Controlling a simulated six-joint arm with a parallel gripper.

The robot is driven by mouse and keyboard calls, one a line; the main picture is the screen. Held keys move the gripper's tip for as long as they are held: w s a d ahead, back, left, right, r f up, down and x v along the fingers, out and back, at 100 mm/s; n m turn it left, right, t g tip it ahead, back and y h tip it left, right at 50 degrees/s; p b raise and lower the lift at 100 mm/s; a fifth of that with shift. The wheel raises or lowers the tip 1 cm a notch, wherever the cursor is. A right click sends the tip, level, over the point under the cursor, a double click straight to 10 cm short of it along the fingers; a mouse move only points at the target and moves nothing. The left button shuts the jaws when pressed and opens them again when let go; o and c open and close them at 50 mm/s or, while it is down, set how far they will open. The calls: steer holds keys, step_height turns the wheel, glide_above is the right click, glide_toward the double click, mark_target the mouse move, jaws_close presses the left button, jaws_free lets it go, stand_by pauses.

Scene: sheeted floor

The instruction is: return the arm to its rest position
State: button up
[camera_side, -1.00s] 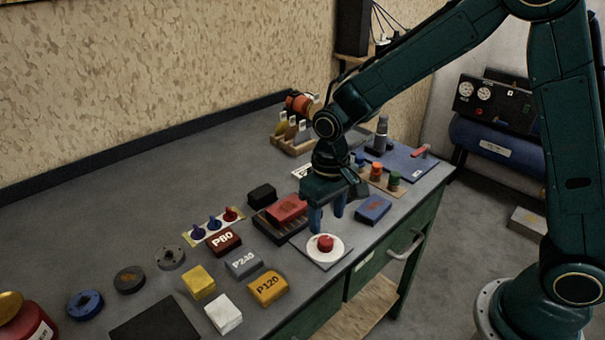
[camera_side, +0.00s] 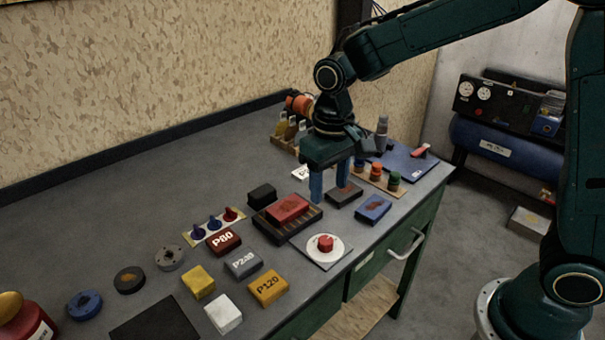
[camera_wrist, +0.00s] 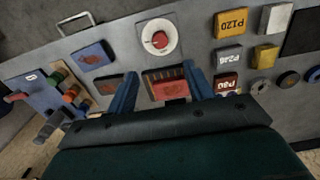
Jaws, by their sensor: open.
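My gripper (camera_side: 330,182) is above the back right part of the grey workbench (camera_side: 120,225), with its two blue fingers apart, pointing down and empty. In the side view the fingers stand in front of and above a dark block with a brown top (camera_side: 343,194), beside a red block on a slotted dark tray (camera_side: 272,226). In the wrist view the fingers (camera_wrist: 160,92) frame the red block (camera_wrist: 170,89) from above. I cannot tell the exact height of the fingertips over the bench.
A red button on a white disc (camera_side: 325,245) and a blue block (camera_side: 373,209) lie near the front edge. Blocks marked P80, P240 and P120 (camera_side: 268,288) lie left of it. Coloured knobs (camera_side: 376,172) and bottles stand behind. Free bench lies at the back left.

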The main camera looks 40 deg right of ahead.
steer(key=shift+r, duration=0.1)
steer(key=s+d+r+t, duration=0.2)
steer(key=s+d+r, duration=0.1)
steer(key=s, duration=0.3)
steer(key=s+d+r+t, duration=0.1)
steer(key=s+d+r, duration=0.2)
steer(key=s, duration=0.4)
steer(key=s+d+r+t, duration=0.2)
steer(key=s+d+r, duration=0.1)
steer(key=s, duration=0.4)
steer(key=shift+s+r+t, duration=0.2)
steer(key=shift+r+t, duration=0.1)
steer(key=shift+r, duration=0.05)
